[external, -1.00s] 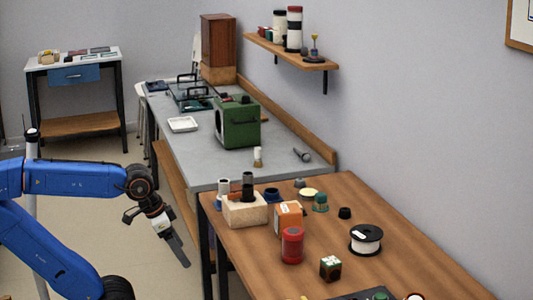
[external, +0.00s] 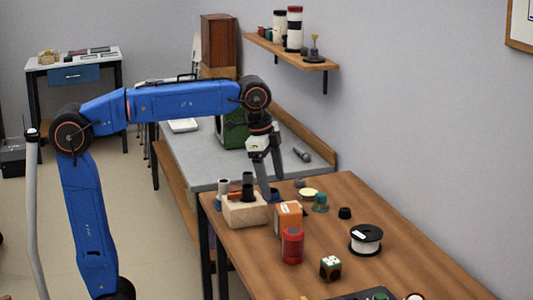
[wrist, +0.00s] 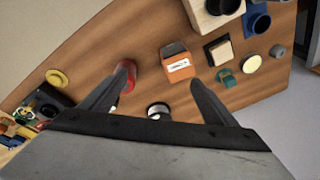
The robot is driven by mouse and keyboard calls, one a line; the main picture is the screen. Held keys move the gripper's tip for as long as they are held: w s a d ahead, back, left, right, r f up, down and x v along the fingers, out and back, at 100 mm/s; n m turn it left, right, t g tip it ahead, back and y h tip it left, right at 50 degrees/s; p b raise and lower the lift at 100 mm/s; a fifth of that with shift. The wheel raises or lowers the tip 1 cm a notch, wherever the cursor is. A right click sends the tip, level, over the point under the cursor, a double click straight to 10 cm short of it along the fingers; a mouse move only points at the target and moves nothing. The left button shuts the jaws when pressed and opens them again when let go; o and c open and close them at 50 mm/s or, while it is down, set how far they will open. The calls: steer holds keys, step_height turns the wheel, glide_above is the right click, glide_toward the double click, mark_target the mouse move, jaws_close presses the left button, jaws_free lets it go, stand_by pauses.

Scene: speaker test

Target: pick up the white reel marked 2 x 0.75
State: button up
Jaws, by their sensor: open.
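The white reel (external: 366,242) with black flanges lies on the wooden table, to the right of an orange box (external: 288,218) and a red can (external: 292,246). It carries a small white label whose print is too small to read. My gripper (external: 272,188) is open and empty, pointing down, high and to the left of the reel in the external view. In the wrist view, the reel (wrist: 158,108) shows low between my two fingers (wrist: 162,82), partly cut off by my gripper body.
A wooden block (external: 243,211) with dark cylinders stands near the table's left edge. A wall shelf (external: 292,52) hangs at the back. The table right of the reel is clear.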

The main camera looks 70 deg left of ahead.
steer(key=w+d+r+m+g, duration=0.1)
steer(key=w+d+r+m, duration=0.15)
steer(key=w, duration=0.45)
steer(key=w+d+r+m, duration=0.1)
steer(key=w+d+m, duration=0.1)
steer(key=w+d, duration=0.35)
steer(key=m+g, duration=0.1)
steer(key=m, duration=0.2)
glide_toward(367, 232)
step_height(367, 232, down, 11)
steer(key=shift+w+d+r, duration=0.1)
steer(key=shift+c, duration=0.3)
steer(key=c, duration=0.8)
steer(key=shift+r, duration=0.15)
